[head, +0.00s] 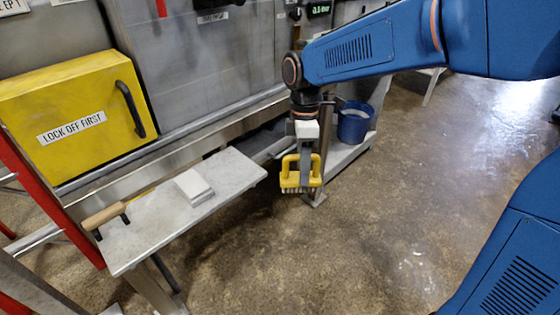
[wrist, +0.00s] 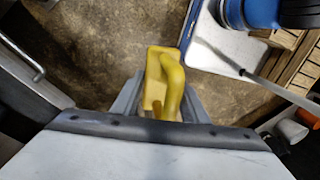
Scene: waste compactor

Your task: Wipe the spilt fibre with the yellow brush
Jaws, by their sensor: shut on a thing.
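My gripper (head: 304,162) is shut on the handle of the yellow brush (head: 300,179). The brush hangs below my gripper with its pale bristles down, over the brown floor to the right of the grey bench. The yellow brush also shows in the wrist view (wrist: 155,80), between the two grey fingers of my gripper (wrist: 158,104). I cannot make out the spilt fibre in either view.
The grey bench (head: 225,178) carries a white block (head: 194,187) and a wooden-handled tool (head: 111,212). A blue bucket (head: 354,123) stands on a low shelf behind my gripper. A yellow box (head: 75,115) reads "LOCK OFF FIRST". The floor at right is open.

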